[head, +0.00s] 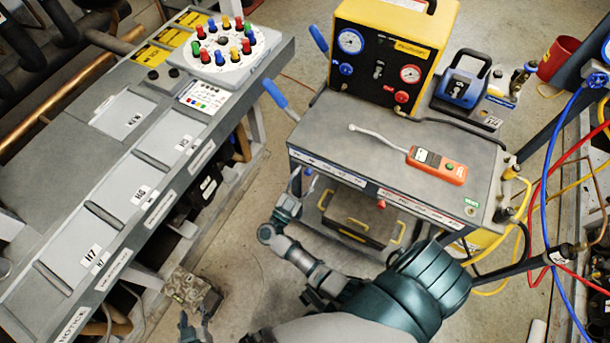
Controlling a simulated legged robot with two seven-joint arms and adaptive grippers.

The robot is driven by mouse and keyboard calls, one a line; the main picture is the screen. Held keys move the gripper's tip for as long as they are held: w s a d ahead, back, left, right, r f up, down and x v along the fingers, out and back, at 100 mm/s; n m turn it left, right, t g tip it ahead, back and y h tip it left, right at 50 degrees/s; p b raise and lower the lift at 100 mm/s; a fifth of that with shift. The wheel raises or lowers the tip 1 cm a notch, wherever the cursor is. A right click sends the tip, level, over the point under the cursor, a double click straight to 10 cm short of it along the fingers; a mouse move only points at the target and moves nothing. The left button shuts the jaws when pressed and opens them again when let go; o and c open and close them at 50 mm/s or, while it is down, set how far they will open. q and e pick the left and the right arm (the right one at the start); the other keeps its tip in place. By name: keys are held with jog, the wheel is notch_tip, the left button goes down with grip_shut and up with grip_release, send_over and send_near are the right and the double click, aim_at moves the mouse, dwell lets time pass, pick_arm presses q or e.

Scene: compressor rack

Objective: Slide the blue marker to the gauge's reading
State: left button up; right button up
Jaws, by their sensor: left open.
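A blue-rimmed gauge (350,41) is on the yellow and black unit on the cart, at the upper centre of the head view. Its needle is too small to read. A scale strip (330,167) runs along the cart's front edge. The small blue marker (309,171) shows near this strip's left end. My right gripper (303,186) is at the marker, just in front of the edge. Whether its fingers touch or close on the marker is too small to tell. My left gripper (194,328) is open at the bottom left, well away from the cart.
A red-rimmed gauge (410,74) sits beside the blue one. A red marker (381,204) is on the red scale. An orange meter (437,166) lies on the cart top (350,108). A long grey bench (75,185) stands left. Hoses hang at right.

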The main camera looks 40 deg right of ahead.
jog(key=v, duration=1.2)
jog(key=shift+w, duration=0.15)
